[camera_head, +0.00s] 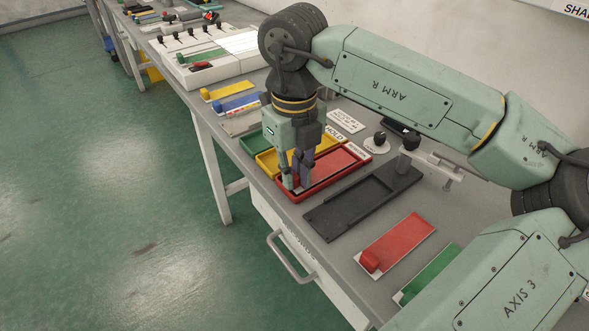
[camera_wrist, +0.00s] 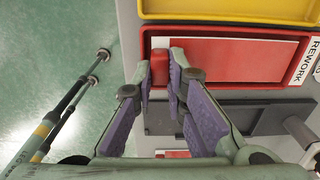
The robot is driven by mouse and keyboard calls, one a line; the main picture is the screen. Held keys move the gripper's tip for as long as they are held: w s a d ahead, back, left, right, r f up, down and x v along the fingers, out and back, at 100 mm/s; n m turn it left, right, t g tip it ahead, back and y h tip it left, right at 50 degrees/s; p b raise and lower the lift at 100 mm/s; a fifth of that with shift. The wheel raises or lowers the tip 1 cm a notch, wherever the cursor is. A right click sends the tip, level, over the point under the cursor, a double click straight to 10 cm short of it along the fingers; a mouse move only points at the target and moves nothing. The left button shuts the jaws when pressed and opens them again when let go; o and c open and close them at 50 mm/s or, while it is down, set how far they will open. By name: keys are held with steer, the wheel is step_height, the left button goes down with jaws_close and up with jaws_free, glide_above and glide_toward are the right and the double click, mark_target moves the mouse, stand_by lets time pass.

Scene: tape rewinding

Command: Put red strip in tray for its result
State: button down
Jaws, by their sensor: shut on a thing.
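A red strip (camera_head: 335,164) with a raised red end block lies in the red tray (camera_head: 310,193). In the wrist view, the strip (camera_wrist: 235,58) lies along the red tray, beside the label "REWORK" (camera_wrist: 305,62). My gripper (camera_head: 297,184) reaches down at the tray's near-left end. In the wrist view, its purple-padded fingers (camera_wrist: 163,76) are closed on the strip's red end block (camera_wrist: 159,62). Whether the strip's underside rests fully on the tray floor cannot be told. A second red strip (camera_head: 405,234) lies on the bench to the right, apart from my gripper.
The yellow tray (camera_head: 267,163) marked "HOLD" and a green tray (camera_head: 250,143) stand beside the red one. A dark grey fixture (camera_head: 365,203) lies to its right. A green strip (camera_head: 430,275) is at the near right. Yellow (camera_head: 229,90) and blue (camera_head: 237,103) strips lie behind.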

steer(key=shift+f+b, duration=0.35)
steer(key=shift+b, duration=0.1)
steer(key=shift+s+f+b, duration=0.15)
steer(key=shift+f+b, duration=0.15)
steer(key=shift+b, duration=0.05)
steer(key=c, duration=1.8)
jaws_free()
steer(key=shift+c, duration=0.2)
steer(key=shift+o, duration=1.2)
steer(key=shift+f, duration=0.1)
steer(key=shift+r, duration=0.25)
steer(key=shift+r+p, duration=0.25)
steer(key=shift+p, duration=0.25)
step_height(320, 180, up, 13)
steer(key=b, duration=0.1)
steer(key=shift+f, duration=0.2)
